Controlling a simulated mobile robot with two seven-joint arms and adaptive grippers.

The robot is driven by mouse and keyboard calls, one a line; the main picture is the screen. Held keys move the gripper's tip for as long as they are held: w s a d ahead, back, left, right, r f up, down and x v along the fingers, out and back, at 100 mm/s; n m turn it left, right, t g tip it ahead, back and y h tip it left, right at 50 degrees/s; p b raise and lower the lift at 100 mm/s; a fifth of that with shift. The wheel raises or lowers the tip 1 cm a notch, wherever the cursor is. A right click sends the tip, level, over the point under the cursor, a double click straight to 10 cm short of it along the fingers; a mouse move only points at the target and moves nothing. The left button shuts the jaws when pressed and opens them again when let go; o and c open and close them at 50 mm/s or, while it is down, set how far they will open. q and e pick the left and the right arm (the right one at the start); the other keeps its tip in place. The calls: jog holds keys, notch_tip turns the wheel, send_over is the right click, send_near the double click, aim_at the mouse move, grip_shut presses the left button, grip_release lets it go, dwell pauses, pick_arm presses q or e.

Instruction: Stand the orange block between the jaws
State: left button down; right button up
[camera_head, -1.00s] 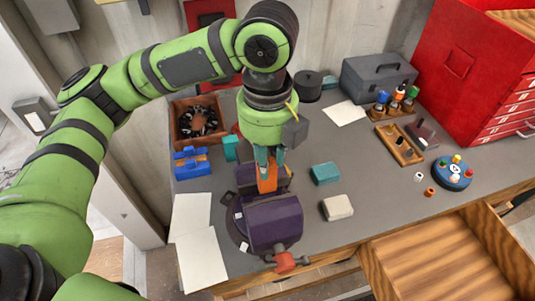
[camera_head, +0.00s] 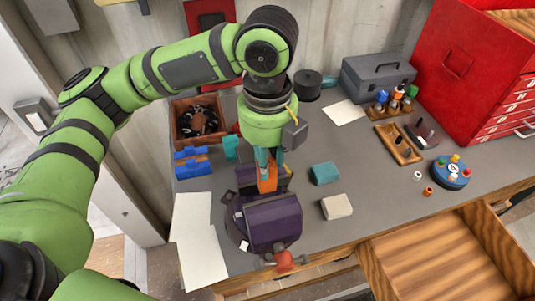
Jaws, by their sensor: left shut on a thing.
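My left gripper (camera_head: 268,158) points down over the purple vise (camera_head: 273,222) and is shut on the orange block (camera_head: 267,180). The block is upright between the fingers, at the back part of the vise, where the jaws are. The gripper and the vise body hide its lower end, so I cannot tell whether it rests on the vise. The vise has a red handle end (camera_head: 284,261) at the table's front edge. My right gripper does not show.
Near the vise are a teal block (camera_head: 324,173), a pale block (camera_head: 337,207) and a blue block set (camera_head: 192,162). A wooden bin (camera_head: 198,118) stands behind. White papers (camera_head: 200,258) lie at left. An open drawer (camera_head: 440,262) juts out at front right.

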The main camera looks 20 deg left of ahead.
pick_arm(q)
jog(key=shift+p, duration=0.95)
dwell(0.9)
jog(key=shift+f+b, duration=1.4)
jog(key=shift+f, duration=1.95)
dwell(0.7)
jog(key=c, duration=0.9)
grip_release()
jog(key=shift+o, duration=0.2)
